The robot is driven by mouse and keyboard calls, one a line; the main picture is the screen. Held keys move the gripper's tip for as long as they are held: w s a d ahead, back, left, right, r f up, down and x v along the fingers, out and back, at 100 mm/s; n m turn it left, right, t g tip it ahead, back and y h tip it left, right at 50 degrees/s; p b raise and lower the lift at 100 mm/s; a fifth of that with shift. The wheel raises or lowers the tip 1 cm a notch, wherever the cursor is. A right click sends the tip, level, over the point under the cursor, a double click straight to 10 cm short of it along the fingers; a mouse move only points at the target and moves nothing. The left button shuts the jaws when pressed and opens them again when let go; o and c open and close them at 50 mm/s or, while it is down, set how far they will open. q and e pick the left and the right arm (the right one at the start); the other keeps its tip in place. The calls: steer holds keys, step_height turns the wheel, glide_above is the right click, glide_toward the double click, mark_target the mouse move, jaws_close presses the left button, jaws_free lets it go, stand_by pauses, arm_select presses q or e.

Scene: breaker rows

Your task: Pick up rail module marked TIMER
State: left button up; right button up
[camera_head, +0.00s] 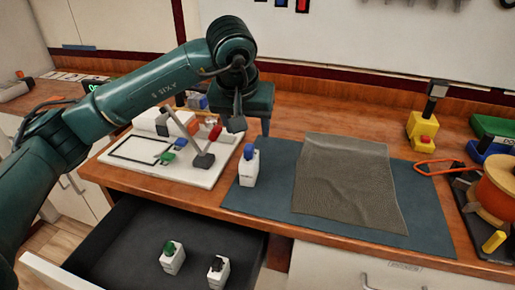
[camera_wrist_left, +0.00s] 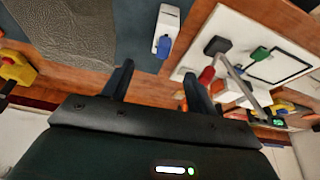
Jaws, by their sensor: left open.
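A white module with a blue top (camera_head: 247,168) stands upright on the left end of the blue-grey mat; it also shows in the left wrist view (camera_wrist_left: 166,30). Two more white modules, one with a green top (camera_head: 172,259) and one with a black top (camera_head: 217,272), stand in the open drawer. No marking is readable, so I cannot tell which is TIMER. My left gripper (camera_head: 252,121) is open and empty above the bench, behind and above the blue-topped module, not touching it. In the left wrist view its fingers (camera_wrist_left: 157,84) are apart. My right gripper is not in view.
A white board (camera_head: 120,165) with coloured parts and a grey lever lies left. A grey cloth (camera_head: 345,175) covers part of the mat (camera_head: 425,215). The drawer (camera_head: 125,235) is open in front.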

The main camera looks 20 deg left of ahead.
mark_target(250, 146)
arm_select(q)
steer(key=x, duration=0.7)
steer(key=shift+f+p, duration=0.3)
steer(key=shift+s+p+x, duration=0.15)
steer(key=shift+x, duration=0.75)
steer(key=shift+s+p+x, duration=0.15)
steer(key=shift+x, duration=0.75)
steer(key=shift+s+p+x, duration=0.15)
steer(key=shift+s+x, duration=0.05)
steer(key=shift+x, duration=0.7)
steer(key=shift+a+f, duration=0.2)
steer(key=shift+c, duration=0.2)
steer(key=c, duration=1.1)
